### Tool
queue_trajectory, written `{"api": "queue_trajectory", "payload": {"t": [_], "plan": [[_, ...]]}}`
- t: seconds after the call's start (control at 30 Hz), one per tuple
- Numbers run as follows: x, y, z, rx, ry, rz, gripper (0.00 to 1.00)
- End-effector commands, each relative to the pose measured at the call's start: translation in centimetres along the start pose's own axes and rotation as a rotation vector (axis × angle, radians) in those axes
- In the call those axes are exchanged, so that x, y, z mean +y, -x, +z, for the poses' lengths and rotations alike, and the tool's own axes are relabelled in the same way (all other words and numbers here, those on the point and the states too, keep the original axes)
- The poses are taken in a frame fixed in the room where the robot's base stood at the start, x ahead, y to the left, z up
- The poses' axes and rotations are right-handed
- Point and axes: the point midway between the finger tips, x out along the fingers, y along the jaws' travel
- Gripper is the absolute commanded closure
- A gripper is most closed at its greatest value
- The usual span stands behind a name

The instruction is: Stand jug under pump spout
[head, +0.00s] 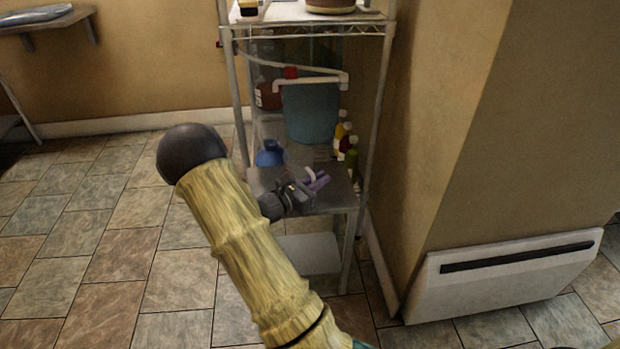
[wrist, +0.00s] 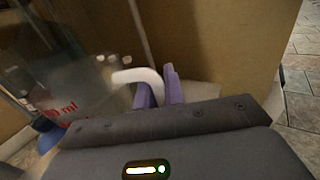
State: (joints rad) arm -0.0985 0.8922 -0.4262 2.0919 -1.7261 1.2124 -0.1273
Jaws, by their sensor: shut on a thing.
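My gripper (head: 318,180), with purple fingers, reaches over the front of the middle shelf in the head view. In the wrist view its fingers (wrist: 160,88) are closed around the white curved handle (wrist: 136,76) of a clear jug (wrist: 65,85) with red "ml" markings. The jug lies left of the fingers there. In the head view only its white handle (head: 311,173) shows clearly; whether its base touches the shelf cannot be told. A white pump spout pipe (head: 310,82) with a red part (head: 291,72) runs higher up, across the front of a teal bucket (head: 311,113).
The metal rack (head: 368,120) has posts on both sides. On its middle shelf (head: 330,200) a blue object (head: 270,153) stands left and several small bottles (head: 346,140) stand right. A wall corner (head: 450,130) is close to the right. Tiled floor (head: 100,240) is free at left.

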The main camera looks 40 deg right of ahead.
Motion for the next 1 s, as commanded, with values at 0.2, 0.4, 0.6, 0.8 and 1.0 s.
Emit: {"api": "queue_trajectory", "payload": {"t": [0.2,0.4,0.6,0.8,1.0], "plan": [[0.1,0.0,2.7,-0.001,-0.002,0.000,1.00],[0.2,0.1,6.8,0.000,-0.004,0.002,1.00],[0.2,0.1,9.6,0.000,-0.003,0.002,1.00],[0.2,0.1,9.9,0.000,0.000,0.002,1.00],[0.2,0.1,9.9,0.000,0.000,0.002,1.00]]}}
